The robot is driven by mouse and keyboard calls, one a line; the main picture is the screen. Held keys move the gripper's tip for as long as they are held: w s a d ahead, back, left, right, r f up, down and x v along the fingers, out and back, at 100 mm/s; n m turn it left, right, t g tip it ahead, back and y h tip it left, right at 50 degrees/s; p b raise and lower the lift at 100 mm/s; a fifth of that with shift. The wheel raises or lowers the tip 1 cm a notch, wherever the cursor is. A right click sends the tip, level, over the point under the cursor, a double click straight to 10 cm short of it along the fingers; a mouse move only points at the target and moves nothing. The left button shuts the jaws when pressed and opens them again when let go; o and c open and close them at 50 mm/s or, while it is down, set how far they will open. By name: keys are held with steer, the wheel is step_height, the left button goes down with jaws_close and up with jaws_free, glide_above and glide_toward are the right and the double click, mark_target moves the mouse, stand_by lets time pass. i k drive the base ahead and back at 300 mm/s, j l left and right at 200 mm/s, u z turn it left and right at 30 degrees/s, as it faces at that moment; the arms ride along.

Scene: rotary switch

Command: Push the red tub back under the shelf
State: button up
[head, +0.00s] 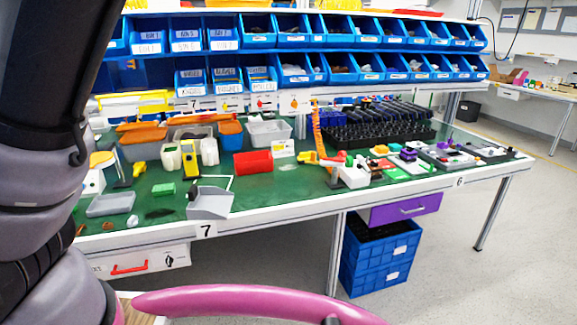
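The red tub (253,161) sits on the green mat of the workbench (285,187), a little left of the middle of the head view. It looks like a small open box. Behind and above it, rows of blue bins stand on the shelf (300,92). The tub is in front of the shelf, with a grey bin just behind it. My arm fills the left side of the view, and my gripper is not in view.
A grey scoop-like tray (209,203) stands in front and left of the tub. A grey bin (270,133) and a blue-orange bin (231,135) stand behind it. A white labelled card (283,148) is at its right. The mat in front is mostly clear.

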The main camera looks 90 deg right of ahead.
mark_target(261, 161)
steer(key=z, duration=2.95)
steer(key=i+l+u, duration=0.5)
steer(key=l+u, duration=0.25)
steer(key=i+l+u, duration=0.25)
steer(key=l, duration=0.2)
steer(key=k, duration=0.05)
